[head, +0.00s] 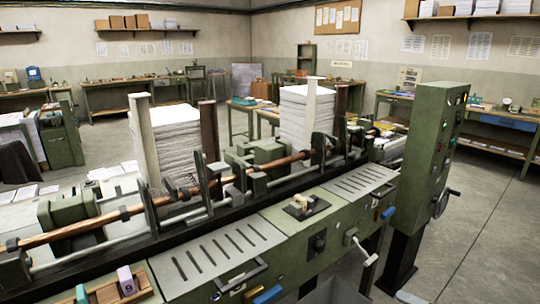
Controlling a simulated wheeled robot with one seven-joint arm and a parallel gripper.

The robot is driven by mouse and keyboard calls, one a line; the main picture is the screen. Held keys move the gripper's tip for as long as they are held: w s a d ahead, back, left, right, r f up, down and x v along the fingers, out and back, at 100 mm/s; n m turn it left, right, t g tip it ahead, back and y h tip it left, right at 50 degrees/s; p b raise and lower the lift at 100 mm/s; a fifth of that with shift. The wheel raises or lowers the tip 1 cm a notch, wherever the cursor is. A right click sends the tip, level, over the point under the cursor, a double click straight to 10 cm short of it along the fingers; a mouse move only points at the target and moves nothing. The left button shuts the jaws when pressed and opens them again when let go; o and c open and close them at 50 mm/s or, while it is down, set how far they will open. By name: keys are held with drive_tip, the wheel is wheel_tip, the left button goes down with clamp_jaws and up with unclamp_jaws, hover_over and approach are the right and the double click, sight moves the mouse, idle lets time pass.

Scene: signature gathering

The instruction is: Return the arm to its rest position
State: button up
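My arm and my gripper do not show in the head view, so I cannot see the arm's pose or what the gripper holds. A long green gathering machine (286,243) runs across the foreground from lower left to the right. Two tall stacks of paper sheets stand in it, a left stack (178,150) and a right stack (296,118), between upright posts. A copper-coloured shaft (132,209) runs along the machine.
A tall green control cabinet (432,150) with buttons and a side crank stands at the right. A wooden tray (118,290) with small blocks sits at the lower left. Workbenches (150,90) line the walls. Grey floor (490,235) is clear at the right.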

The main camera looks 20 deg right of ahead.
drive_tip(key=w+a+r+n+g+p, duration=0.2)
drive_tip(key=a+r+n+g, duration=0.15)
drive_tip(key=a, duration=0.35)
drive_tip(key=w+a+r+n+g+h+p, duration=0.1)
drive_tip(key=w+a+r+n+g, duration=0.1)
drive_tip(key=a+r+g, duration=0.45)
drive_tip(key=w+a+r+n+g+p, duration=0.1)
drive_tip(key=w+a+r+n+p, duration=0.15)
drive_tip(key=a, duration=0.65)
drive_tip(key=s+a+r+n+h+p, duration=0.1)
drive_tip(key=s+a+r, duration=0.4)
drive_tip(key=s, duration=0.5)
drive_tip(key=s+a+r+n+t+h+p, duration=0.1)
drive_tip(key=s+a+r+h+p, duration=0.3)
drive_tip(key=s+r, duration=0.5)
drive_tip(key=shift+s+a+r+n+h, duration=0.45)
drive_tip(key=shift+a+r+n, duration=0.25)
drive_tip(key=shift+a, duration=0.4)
